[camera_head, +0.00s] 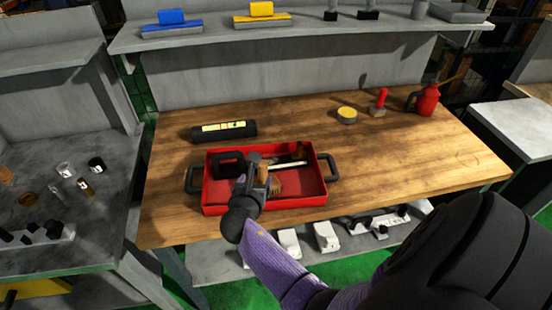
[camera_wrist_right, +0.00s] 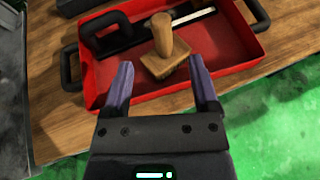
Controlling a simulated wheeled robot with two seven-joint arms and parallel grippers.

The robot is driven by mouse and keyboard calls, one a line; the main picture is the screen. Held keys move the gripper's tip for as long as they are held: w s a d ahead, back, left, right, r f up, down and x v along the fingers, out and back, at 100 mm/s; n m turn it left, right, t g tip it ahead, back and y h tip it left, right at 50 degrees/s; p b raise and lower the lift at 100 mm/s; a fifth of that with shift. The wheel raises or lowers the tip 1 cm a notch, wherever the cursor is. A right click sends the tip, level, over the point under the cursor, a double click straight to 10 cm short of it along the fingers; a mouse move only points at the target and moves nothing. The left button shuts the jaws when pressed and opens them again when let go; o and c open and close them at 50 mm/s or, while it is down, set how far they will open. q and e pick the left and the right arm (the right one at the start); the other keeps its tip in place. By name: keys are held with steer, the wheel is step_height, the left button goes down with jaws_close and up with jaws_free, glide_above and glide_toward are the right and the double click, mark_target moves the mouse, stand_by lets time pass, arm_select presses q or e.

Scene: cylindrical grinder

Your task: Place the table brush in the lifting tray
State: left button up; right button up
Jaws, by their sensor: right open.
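The red lifting tray (camera_head: 222,207) with black side handles sits on the wooden bench; it also shows in the wrist view (camera_wrist_right: 105,85). A tan wooden piece with a knob handle and a squarish base, which looks like the table brush (camera_wrist_right: 165,50), stands in the tray, a little tilted in the wrist view. In the head view it is partly hidden by my gripper. My right gripper (camera_head: 263,176) is over the tray, open; in the wrist view its fingers (camera_wrist_right: 160,68) lie either side of the brush's base, with gaps. My left gripper is out of view.
A black-handled tool with a pale strip (camera_wrist_right: 118,35) lies along the tray's back. Behind the tray is a black cylinder with a yellow label (camera_head: 224,130). A yellow round tin (camera_head: 347,115), a red-handled tool (camera_head: 379,101) and a red oil can (camera_head: 427,99) stand back right. The right bench is clear.

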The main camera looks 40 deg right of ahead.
steer(key=s+a+f+m+g+y, duration=0.2)
steer(key=s+a+f+m+y, duration=0.15)
steer(key=s+f, duration=0.45)
steer(key=s+a+f+m+g+y, duration=0.1)
steer(key=s+a+f+m+y, duration=0.3)
steer(key=f, duration=0.8)
steer(key=s+a+f+m+g+y, duration=0.1)
steer(key=s+f+m, duration=0.1)
steer(key=s+m, duration=0.3)
steer(key=s+a+f+m+g+y, duration=0.1)
steer(key=s+m, duration=0.4)
steer(key=s, duration=0.6)
steer(key=s+a+f+m+g+y, duration=0.1)
steer(key=s+f+m+g, duration=0.2)
steer(key=s, duration=0.6)
step_height(320, 180, down, 2)
steer(key=m, duration=0.3)
steer(key=shift+f, duration=0.25)
